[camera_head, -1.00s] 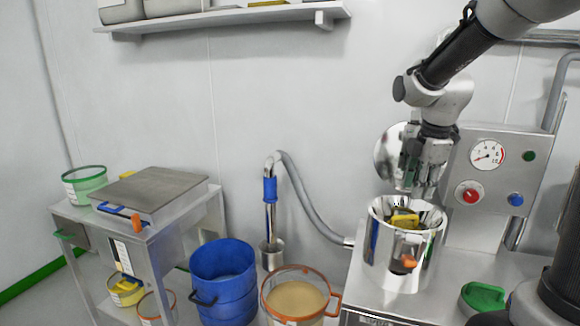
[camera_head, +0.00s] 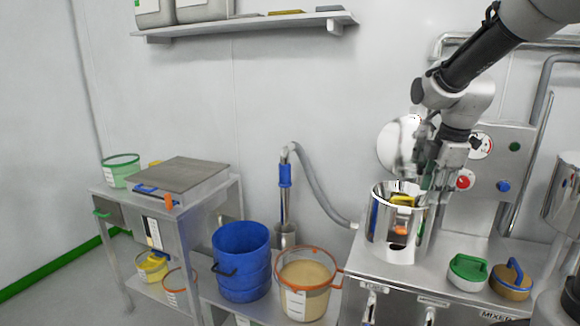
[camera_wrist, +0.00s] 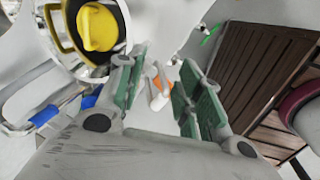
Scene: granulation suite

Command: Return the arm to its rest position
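My gripper (camera_head: 424,185) hangs from my arm at the right of the head view. It is by the upper right rim of a shiny steel pot (camera_head: 381,237), its fingertips partly hard to make out. In the wrist view my gripper (camera_wrist: 160,88) has its green-padded fingers spread apart, with nothing held between them. A small orange and white thing (camera_wrist: 157,84) shows beyond the gap. Something yellow (camera_head: 403,199) shows in the pot's mouth. A yellow lump (camera_wrist: 98,28) in a dark-rimmed round vessel is at the upper left of the wrist view.
A control panel with a gauge (camera_head: 481,146) stands behind my gripper. Green (camera_head: 468,268) and tan (camera_head: 511,282) lidded items sit on the steel bench. A blue bucket (camera_head: 243,250), an orange-rimmed tub (camera_head: 306,278) and a scale cart (camera_head: 180,182) are left.

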